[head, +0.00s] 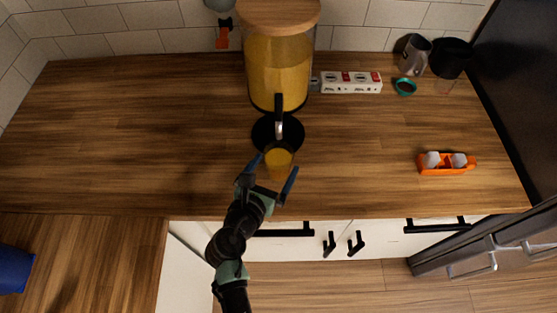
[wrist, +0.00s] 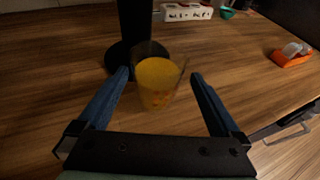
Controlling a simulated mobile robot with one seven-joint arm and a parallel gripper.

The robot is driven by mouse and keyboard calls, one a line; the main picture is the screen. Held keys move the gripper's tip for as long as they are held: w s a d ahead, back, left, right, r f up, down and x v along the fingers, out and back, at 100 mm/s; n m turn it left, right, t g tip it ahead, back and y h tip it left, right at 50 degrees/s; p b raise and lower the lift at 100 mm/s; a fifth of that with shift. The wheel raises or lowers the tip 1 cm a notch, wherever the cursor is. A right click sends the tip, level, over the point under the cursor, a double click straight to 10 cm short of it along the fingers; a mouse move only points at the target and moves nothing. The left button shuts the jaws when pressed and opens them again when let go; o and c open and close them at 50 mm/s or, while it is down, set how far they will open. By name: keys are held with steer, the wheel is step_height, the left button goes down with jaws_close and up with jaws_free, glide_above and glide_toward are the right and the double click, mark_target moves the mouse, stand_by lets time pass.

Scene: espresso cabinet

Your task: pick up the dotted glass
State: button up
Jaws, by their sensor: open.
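A clear glass (head: 278,161) with orange-yellow liquid stands upright on the wooden counter, just in front of the dispenser's black round base. It also shows in the wrist view (wrist: 157,84), where faint darker spots show low on it. My gripper (head: 273,171) is open, with its two blue fingers spread on the left and right of the glass. In the wrist view, the fingertips (wrist: 160,74) reach about level with the glass, and I see no grip on it.
A large dispenser (head: 275,75) of yellow liquid with a wooden lid stands behind the glass. A white power strip (head: 351,82), a grey pitcher (head: 414,54) and a teal ring (head: 405,87) are at the back right. An orange holder (head: 446,164) lies right. The left counter is clear.

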mark_target(283, 142)
steer(key=shift+x, duration=3.45)
steer(key=shift+a, duration=0.15)
steer(key=c, duration=1.5)
steer(key=shift+r, duration=0.2)
steer(key=shift+r+p, duration=0.45)
steer(key=shift+r, duration=1.2)
steer(key=shift+s+a+f, duration=0.1)
steer(key=shift+s+a, duration=0.1)
steer(key=shift+s, duration=0.2)
steer(key=s+a+b, duration=0.1)
steer(key=s+a, duration=0.2)
steer(key=s, duration=0.4)
steer(key=s+a+b, duration=0.2)
steer(key=s+a, duration=0.1)
steer(key=s, duration=0.5)
steer(key=shift+s+a, duration=0.2)
steer(key=shift+s, duration=0.05)
